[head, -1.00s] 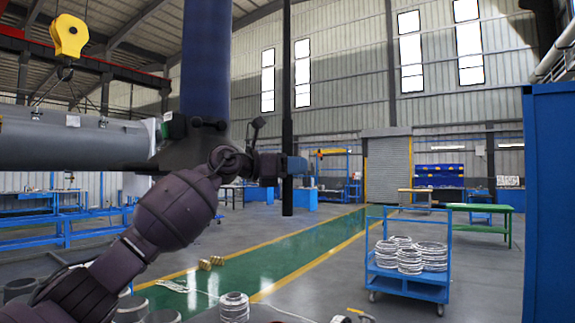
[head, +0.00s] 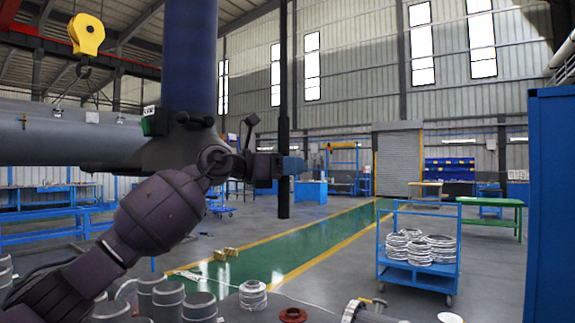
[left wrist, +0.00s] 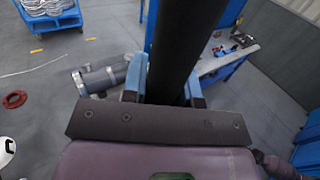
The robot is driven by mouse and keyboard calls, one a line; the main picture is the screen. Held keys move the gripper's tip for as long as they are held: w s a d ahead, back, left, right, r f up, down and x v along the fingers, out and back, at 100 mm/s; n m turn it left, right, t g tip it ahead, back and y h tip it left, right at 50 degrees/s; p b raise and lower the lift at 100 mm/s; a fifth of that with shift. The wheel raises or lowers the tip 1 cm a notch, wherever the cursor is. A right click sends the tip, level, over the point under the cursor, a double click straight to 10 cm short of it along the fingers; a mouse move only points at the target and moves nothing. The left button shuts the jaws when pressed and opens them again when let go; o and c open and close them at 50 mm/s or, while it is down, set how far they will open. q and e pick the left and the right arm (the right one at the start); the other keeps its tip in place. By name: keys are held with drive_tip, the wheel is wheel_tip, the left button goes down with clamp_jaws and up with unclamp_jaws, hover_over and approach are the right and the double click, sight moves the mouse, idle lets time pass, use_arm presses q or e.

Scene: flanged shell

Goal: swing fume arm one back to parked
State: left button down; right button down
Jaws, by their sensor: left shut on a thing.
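A long dark upright bar (head: 284,80), which I take to be fume arm one, runs from the top edge of the head view down past my left gripper. Its lower end shows below the fingers, above the floor. My left gripper (head: 288,166) is shut on this bar, with its blue fingers around it. In the left wrist view the dark bar (left wrist: 186,35) passes between the two blue fingers of the left gripper (left wrist: 165,80). The palm hides part of the bar there. My right gripper is not in view. No parked mark is recognisable.
A blue cart (head: 417,274) with stacked rings stands to the right. A red ring (head: 293,315) and several grey pipe pieces (head: 168,297) are at the lower edge. A yellow hoist hook (head: 86,35) hangs upper left near a large grey cylinder (head: 50,135).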

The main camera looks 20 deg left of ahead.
use_arm(q)
drive_tip(key=shift+s+a, duration=0.15)
drive_tip(key=shift+s, duration=0.6)
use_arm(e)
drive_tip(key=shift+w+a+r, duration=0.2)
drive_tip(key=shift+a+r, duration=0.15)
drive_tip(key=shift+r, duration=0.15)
use_arm(q)
drive_tip(key=c, duration=1)
unclamp_jaws()
drive_tip(key=shift+o, duration=0.6)
drive_tip(key=b+v, duration=0.1)
drive_tip(key=v, duration=0.9)
drive_tip(key=shift+s+a, duration=0.25)
drive_tip(key=shift+a, duration=0.05)
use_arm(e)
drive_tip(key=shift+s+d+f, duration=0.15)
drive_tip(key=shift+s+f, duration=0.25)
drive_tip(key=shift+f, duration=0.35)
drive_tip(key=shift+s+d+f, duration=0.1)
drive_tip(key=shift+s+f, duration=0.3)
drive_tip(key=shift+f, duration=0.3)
use_arm(q)
drive_tip(key=shift+r, duration=0.15)
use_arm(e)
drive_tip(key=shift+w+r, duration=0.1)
